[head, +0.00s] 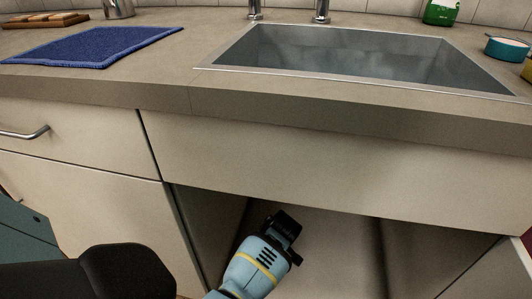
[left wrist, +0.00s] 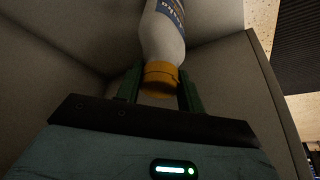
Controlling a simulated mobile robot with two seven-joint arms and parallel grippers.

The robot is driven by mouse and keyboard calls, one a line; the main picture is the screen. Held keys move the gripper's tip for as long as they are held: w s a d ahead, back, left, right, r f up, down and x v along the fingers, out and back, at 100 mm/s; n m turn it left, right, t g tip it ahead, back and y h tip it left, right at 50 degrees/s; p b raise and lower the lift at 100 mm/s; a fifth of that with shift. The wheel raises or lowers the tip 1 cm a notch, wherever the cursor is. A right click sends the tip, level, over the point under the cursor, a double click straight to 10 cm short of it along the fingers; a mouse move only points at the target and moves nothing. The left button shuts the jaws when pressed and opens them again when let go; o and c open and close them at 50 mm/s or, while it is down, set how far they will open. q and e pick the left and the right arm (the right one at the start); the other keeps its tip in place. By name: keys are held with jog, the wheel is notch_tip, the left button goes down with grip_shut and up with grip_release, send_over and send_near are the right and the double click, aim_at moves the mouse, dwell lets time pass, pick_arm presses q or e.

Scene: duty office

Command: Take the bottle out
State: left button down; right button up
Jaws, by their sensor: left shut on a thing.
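A white bottle (left wrist: 163,38) with a blue label and an orange-yellow cap shows in the left wrist view, at the top middle. My left gripper (left wrist: 160,84) is shut on it, with its green fingers on either side of the cap end. In the head view my left gripper (head: 284,228) reaches into the open cabinet (head: 330,240) under the sink. The bottle is hidden in the head view. My right gripper is in neither view.
The counter edge (head: 300,118) and a front panel (head: 330,165) overhang the cabinet opening. A door (head: 492,275) stands at the lower right. A sink (head: 370,62), a blue mat (head: 92,46), a green container (head: 440,13) and a teal bowl (head: 506,50) are above.

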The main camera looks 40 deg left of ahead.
pick_arm(q)
jog(key=shift+r, duration=0.2)
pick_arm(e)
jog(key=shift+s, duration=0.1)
